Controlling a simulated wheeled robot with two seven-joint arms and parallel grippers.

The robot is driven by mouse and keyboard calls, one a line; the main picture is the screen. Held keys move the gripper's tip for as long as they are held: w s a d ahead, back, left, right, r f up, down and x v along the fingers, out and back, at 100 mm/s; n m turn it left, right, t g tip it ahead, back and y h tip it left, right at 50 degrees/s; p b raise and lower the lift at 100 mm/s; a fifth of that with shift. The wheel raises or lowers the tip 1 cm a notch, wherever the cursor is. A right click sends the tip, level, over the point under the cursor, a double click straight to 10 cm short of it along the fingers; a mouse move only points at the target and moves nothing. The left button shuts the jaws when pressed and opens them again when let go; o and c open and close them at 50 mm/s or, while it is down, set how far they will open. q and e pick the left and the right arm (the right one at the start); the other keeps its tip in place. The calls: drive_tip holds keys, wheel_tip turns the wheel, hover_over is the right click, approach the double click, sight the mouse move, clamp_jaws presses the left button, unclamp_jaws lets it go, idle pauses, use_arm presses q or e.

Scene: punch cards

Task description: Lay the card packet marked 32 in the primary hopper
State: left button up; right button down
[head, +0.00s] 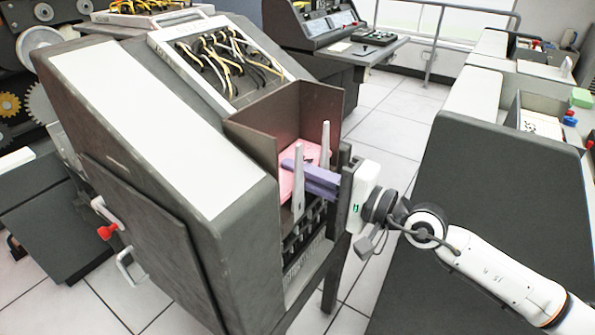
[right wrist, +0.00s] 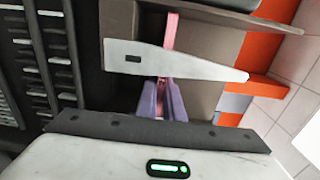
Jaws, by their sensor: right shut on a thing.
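The pink card packet (head: 286,182) is inside the brown-walled hopper (head: 262,142) on the dark machine's front; no number on it can be read. My right gripper (head: 291,166), with purple fingers, reaches into the hopper from the right, between two pale upright posts (head: 298,182). It is shut on the packet. In the right wrist view the packet (right wrist: 171,32) shows as a thin pink edge between the purple fingers (right wrist: 166,100), with one pale post (right wrist: 180,64) crossing in front. Whether the packet touches the hopper floor cannot be told. My left gripper is not in view.
A plug panel (head: 225,62) with yellow and black wires sits on the machine behind the hopper. A dark cabinet (head: 470,215) stands at the right, with a tray (head: 540,122) of pale cards on its far side. Tiled floor shows between them.

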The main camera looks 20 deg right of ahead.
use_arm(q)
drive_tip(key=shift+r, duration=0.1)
use_arm(e)
drive_tip(key=c, duration=1.8)
unclamp_jaws()
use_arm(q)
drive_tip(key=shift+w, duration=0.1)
